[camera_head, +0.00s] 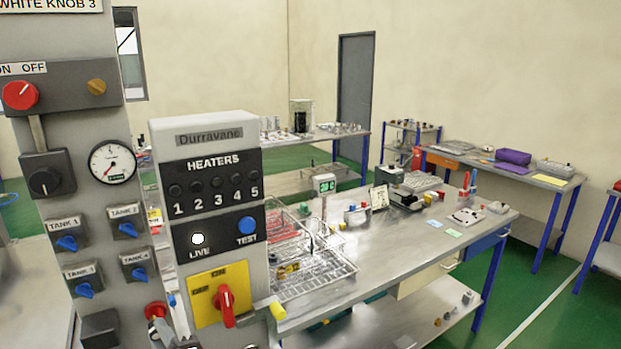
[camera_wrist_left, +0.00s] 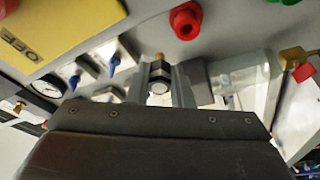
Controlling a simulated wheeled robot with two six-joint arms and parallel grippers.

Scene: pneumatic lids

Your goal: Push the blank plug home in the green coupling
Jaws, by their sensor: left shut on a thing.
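In the left wrist view my left gripper (camera_wrist_left: 161,84) is shut on a small plug (camera_wrist_left: 158,66) with a brass end, a dark body and a pale round face. I take it for the blank plug. The green coupling (camera_wrist_left: 286,3) shows only as a sliver at the top right edge of that view, cut off by the frame. The held plug is apart from it. In the head view I cannot clearly make out my left gripper, the plug or the green coupling. My right gripper is not in view.
A red coupling (camera_wrist_left: 186,20) sticks out from the grey panel face near the plug. A brass fitting with a red end (camera_wrist_left: 303,71) is at the right. The heater cabinet (camera_head: 209,140) stands in front of a long steel bench (camera_head: 410,240) holding wire baskets.

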